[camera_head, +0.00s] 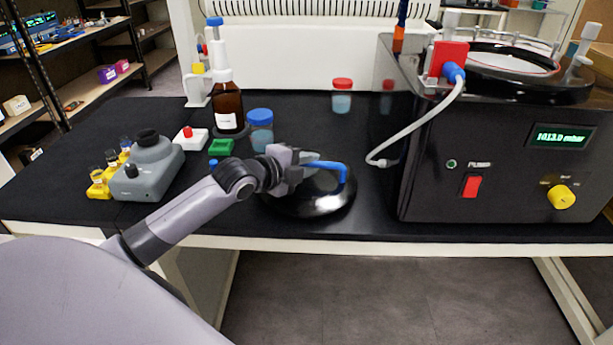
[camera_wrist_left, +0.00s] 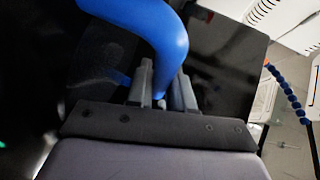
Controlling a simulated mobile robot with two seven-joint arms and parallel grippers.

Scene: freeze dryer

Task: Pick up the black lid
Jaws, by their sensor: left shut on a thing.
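The black lid (camera_head: 318,202) is a round, glossy dome with a blue bent handle (camera_head: 334,165) on top. It is at the middle of the black bench, near the front edge. My left gripper (camera_head: 303,165) is at the lid's top and shut on the blue handle. The left wrist view shows the handle (camera_wrist_left: 168,40) running down between the two fingers (camera_wrist_left: 162,92). I cannot tell whether the lid touches the bench. My right gripper is not in view.
The freeze dryer (camera_head: 500,160) stands right of the lid, with a white hose (camera_head: 425,125) at its side. Left are a grey device (camera_head: 147,165), a brown bottle (camera_head: 228,105) and a blue-capped jar (camera_head: 260,130). A red-capped jar (camera_head: 342,100) stands behind the lid.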

